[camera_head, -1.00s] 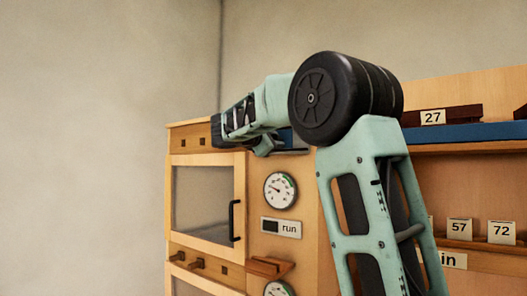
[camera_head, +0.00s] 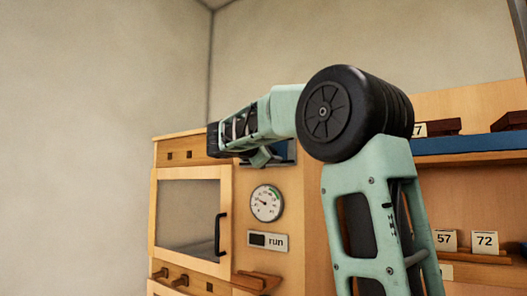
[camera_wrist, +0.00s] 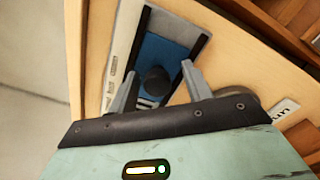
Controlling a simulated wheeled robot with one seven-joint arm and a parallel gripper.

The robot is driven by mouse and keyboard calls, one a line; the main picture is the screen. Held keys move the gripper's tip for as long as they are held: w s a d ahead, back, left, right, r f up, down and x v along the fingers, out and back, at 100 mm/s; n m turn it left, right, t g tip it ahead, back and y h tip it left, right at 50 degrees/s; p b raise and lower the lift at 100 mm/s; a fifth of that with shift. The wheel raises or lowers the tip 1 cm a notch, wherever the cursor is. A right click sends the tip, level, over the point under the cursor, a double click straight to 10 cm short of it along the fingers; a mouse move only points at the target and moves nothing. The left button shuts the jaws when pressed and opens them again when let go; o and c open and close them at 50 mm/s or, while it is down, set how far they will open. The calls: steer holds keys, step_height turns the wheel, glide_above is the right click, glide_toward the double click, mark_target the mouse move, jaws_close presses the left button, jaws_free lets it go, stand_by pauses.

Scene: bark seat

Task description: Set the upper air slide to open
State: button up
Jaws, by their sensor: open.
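The upper air slide (camera_head: 284,153) is a blue plate in a dark recess, high on the wooden cabinet front, and my arm partly covers it in the head view. In the wrist view the blue slide (camera_wrist: 160,52) carries a round black knob (camera_wrist: 155,81). A pale strip with small markings, too small to read, runs along its left side. My gripper (camera_wrist: 160,70) is open, with one grey finger on each side of the knob. I cannot tell whether either finger touches it. My gripper (camera_head: 262,156) points toward the cabinet in the head view.
Below the slide are a round gauge (camera_head: 267,203) and a "run" plate (camera_head: 268,241). A glazed door (camera_head: 188,215) with a black handle is at left. Wooden shelves (camera_head: 475,155) with numbered cards (camera_head: 484,242) stand at right. The pale wall area at left is clear.

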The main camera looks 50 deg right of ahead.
steer(key=s+a+b, duration=0.1)
steer(key=a+b, duration=0.3)
steer(key=a, duration=1.3)
steer(key=shift+s, duration=0.15)
steer(key=shift+a, duration=0.1)
steer(key=a+f+n+t+y, duration=0.15)
steer(key=a+f+y, duration=0.35)
steer(key=f, duration=0.5)
steer(key=w+a+f+n+t+y, duration=0.1)
steer(key=a+f+n+y, duration=0.1)
steer(key=a+f, duration=0.65)
steer(key=a+f+n+t+y, duration=0.15)
steer(key=a+f+y, duration=0.3)
steer(key=f, duration=0.75)
steer(key=s+a+f+m+g+y, duration=0.2)
steer(key=s+a+f+y, duration=0.1)
steer(key=s+a+f, duration=0.4)
steer(key=s+a+f+m+g+y, duration=0.3)
steer(key=s+a+f, duration=0.5)
steer(key=s+f, duration=0.5)
steer(key=shift+s+f+y, duration=0.3)
steer(key=shift+s+y, duration=0.25)
steer(key=shift+s, duration=0.35)
